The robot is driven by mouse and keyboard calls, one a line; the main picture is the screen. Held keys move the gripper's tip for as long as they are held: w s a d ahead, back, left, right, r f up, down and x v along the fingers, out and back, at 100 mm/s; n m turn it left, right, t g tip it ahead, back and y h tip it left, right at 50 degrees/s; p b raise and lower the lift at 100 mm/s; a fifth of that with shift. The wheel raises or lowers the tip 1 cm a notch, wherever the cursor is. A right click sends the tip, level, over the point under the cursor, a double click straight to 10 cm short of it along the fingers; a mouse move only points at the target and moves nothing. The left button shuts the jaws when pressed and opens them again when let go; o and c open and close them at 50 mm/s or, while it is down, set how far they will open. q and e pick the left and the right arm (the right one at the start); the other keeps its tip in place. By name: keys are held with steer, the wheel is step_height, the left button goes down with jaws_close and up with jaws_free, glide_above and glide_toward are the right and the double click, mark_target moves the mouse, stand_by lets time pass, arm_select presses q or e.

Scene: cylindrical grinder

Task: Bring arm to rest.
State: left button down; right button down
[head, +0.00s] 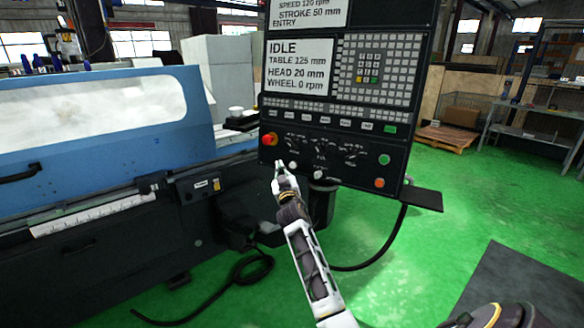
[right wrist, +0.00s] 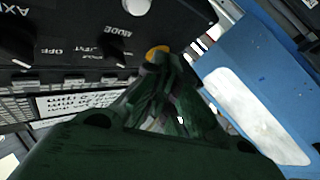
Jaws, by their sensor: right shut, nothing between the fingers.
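My right arm reaches up from the lower right in the head view. Its gripper (head: 279,168) is close to the lower left part of the black control panel (head: 350,110), just below the red emergency knob (head: 269,139). In the right wrist view the dark green fingers (right wrist: 165,95) are together with nothing between them, pointing at the panel face. I cannot tell whether the fingertips touch the panel. My left gripper is not in view.
The blue grinder (head: 95,110) with its long window stands at the left. The panel screen (head: 298,67) reads IDLE. A small shelf (head: 422,198) juts out at the panel's lower right. A black cable loops below. The green floor (head: 430,255) is open at the right.

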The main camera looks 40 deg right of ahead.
steer(key=shift+n, duration=0.5)
stand_by(0.3)
